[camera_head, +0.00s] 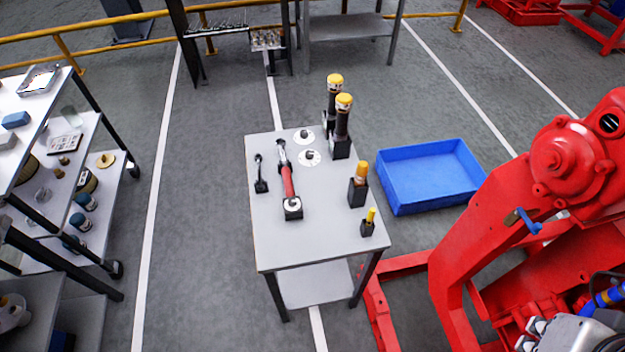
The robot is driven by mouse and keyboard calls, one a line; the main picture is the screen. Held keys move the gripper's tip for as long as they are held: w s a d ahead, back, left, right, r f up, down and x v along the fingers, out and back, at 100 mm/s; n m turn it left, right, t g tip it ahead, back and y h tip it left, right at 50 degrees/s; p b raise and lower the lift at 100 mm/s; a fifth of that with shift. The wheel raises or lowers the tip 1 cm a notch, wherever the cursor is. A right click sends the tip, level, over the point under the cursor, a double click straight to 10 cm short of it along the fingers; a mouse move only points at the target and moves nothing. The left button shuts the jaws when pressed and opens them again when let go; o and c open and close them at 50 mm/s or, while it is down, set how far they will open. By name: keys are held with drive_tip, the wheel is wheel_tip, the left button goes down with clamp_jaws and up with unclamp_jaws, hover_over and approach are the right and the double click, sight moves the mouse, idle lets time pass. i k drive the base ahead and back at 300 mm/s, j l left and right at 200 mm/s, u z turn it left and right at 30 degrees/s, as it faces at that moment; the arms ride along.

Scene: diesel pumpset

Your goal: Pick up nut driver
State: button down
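A grey work table (270,230) stands in the middle, with several tools on it. An orange-handled driver (361,171) stands upright in a black block near the right edge. A smaller yellow-handled driver (371,215) stands upright in a black block at the near right. Two tall black tools with yellow caps, one farther (334,85) and one nearer (343,108), stand at the back right. I cannot tell for sure which of these is the nut driver. My gripper is not in view.
A red-handled wrench (288,182), a small black tool (260,175) and two round discs (309,157) share the table. A blue bin (430,178) sits right of it. Red machinery (470,235) blocks the right; a loaded shelf cart (60,180) stands left. Floor between cart and table is clear.

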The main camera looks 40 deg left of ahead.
sight(361, 172)
drive_tip(key=u, duration=1.25)
drive_tip(key=i+j+z, duration=0.1)
drive_tip(key=i, duration=0.35)
drive_tip(key=i+j, duration=0.15)
drive_tip(key=i, duration=0.35)
drive_tip(key=z, duration=0.05)
